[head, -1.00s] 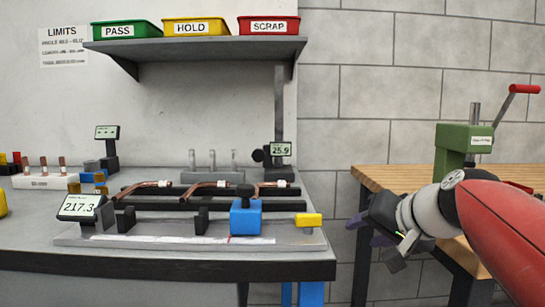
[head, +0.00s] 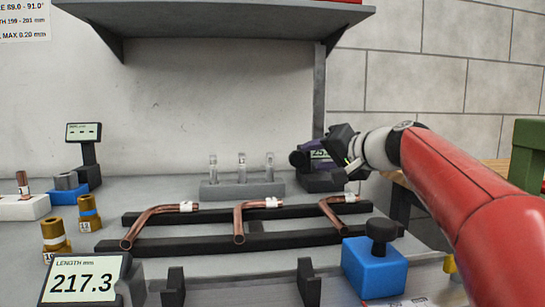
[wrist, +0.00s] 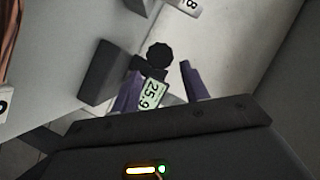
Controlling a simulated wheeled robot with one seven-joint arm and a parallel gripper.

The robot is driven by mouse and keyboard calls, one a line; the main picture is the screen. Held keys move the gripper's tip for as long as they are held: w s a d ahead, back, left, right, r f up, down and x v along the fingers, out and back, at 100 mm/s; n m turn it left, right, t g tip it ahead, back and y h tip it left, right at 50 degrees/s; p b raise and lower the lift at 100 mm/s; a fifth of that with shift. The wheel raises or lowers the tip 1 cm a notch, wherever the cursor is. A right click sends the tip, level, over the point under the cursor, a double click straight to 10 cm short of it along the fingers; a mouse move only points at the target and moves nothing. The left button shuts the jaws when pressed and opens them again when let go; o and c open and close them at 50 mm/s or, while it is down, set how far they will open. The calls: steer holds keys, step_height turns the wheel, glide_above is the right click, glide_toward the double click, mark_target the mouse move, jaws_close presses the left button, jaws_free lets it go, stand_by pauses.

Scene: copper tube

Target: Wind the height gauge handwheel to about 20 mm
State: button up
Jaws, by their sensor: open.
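The height gauge stands at the back right of the bench, with a tall grey column (head: 319,90) and a dark base (head: 322,181). Its display (wrist: 152,94) reads 25.9 in the wrist view and is partly covered by my gripper in the head view. The dark knobbed handwheel (wrist: 160,54) lies just beyond my fingertips, between their lines. It also shows in the head view (head: 298,158), left of the display. I cannot tell whether a finger touches the gauge.
Three bent copper tubes (head: 240,222) lie on black rails in front of the gauge. A grey block with clear pins (head: 242,188) stands to its left. A shelf (head: 220,14) overhangs the back. A blue clamp block (head: 374,268) is at front right.

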mark_target(300, 158)
steer(key=p+x, duration=0.1)
steer(key=x, duration=0.6)
steer(key=shift+w+a+p, duration=0.15)
steer(key=shift+w+p, duration=0.05)
steer(key=shift+p, duration=0.1)
steer(key=shift+c, duration=0.4)
steer(key=c, duration=0.6)
steer(key=shift+r+n+h+p, duration=0.15)
steer(key=shift+n+h+p, duration=0.35)
steer(key=shift+n, duration=0.1)
steer(key=shift+n+h+p, duration=0.6)
steer(key=shift+n+h, duration=0.3)
steer(key=shift+n, duration=0.1)
steer(key=o, duration=0.7)
steer(key=shift+f, duration=0.2)
